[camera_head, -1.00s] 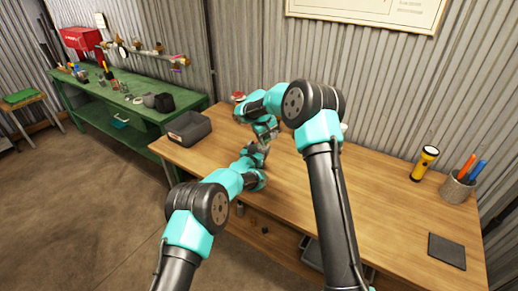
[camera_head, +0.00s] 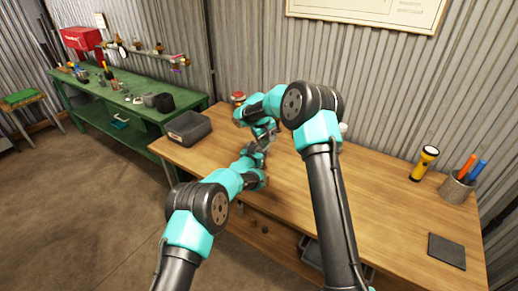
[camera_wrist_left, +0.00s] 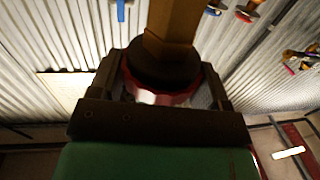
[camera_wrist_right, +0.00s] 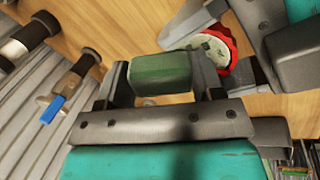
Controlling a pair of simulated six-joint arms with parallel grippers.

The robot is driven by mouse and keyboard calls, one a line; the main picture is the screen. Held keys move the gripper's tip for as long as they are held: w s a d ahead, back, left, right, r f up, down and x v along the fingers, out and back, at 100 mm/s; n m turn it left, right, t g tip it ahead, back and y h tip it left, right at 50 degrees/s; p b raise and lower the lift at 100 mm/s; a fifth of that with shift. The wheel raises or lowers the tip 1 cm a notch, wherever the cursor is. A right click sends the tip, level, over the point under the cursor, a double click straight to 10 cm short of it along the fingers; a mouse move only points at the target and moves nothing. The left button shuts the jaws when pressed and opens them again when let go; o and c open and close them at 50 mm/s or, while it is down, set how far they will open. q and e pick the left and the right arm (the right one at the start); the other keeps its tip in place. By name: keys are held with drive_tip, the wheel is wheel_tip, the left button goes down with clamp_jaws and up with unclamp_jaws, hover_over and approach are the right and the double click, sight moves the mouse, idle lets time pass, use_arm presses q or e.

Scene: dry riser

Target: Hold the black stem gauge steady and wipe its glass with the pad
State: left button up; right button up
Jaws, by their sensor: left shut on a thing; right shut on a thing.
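In the head view my left gripper (camera_head: 258,149) and my right gripper (camera_head: 268,136) are close together over the workbench, largely hidden by my arms. The gauge, with a red rim and pale dial (camera_wrist_right: 218,50), shows behind the right jaws in the right wrist view. My left gripper is shut on it; in the left wrist view its dark body and red rim (camera_wrist_left: 163,97) sit between the fingers. My right gripper is shut on a green pad (camera_wrist_right: 162,73). The pad overlaps the dial's edge in that view; whether they touch I cannot tell.
A flashlight (camera_head: 425,163), a pen cup (camera_head: 458,187) and a dark mat (camera_head: 447,250) lie right.

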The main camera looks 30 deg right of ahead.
drive_tip(key=shift+a, duration=1.2)
drive_tip(key=shift+f, duration=0.1)
drive_tip(key=shift+d, duration=1.4)
drive_tip(key=shift+a, duration=0.1)
drive_tip(key=shift+a, duration=1.3)
drive_tip(key=shift+f, duration=0.1)
